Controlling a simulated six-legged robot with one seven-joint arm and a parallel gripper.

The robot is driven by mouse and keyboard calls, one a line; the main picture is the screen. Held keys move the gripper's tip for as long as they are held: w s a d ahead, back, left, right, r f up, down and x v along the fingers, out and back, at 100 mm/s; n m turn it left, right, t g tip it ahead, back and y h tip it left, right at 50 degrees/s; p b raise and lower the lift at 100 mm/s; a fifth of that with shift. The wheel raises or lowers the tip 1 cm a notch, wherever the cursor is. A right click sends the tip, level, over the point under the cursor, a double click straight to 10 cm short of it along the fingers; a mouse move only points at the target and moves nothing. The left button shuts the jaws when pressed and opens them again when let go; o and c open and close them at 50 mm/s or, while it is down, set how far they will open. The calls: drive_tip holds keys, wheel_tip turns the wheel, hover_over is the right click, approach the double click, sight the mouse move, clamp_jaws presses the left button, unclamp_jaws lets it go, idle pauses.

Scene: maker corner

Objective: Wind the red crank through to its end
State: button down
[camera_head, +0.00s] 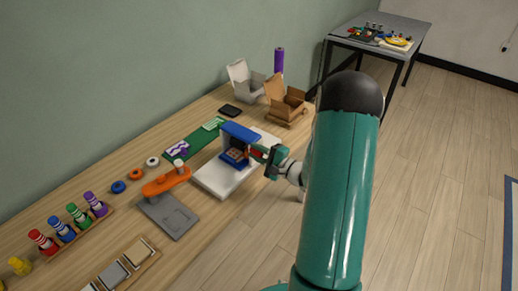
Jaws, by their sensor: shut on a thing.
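A blue machine (240,131) stands on a white base (214,179) near the front edge of the workbench. Its blue top overhangs an opening with a brown, gridded piece inside. A small bit of the red crank (256,152) shows at the machine's right side. My gripper (263,153) is at that side, with its teal fingers shut on the crank. The fingers and wrist hide most of the crank, so its exact angle cannot be told.
Left of the machine are an orange device (167,182) on a grey plate, a green mat (204,139) and a rack of coloured bottles (70,229). An open brown box (285,105) stands behind. My teal arm covers the right middle.

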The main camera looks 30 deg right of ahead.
drive_tip(key=shift+a+f+n, duration=0.2)
drive_tip(key=shift+f+n, duration=0.05)
drive_tip(key=shift+n, duration=0.25)
drive_tip(key=c, duration=1.2)
unclamp_jaws()
drive_tip(key=shift+f, duration=0.1)
drive_tip(key=shift+s, duration=0.1)
drive_tip(key=v, duration=1.3)
drive_tip(key=shift+s+d, duration=0.15)
drive_tip(key=shift+s, duration=0.2)
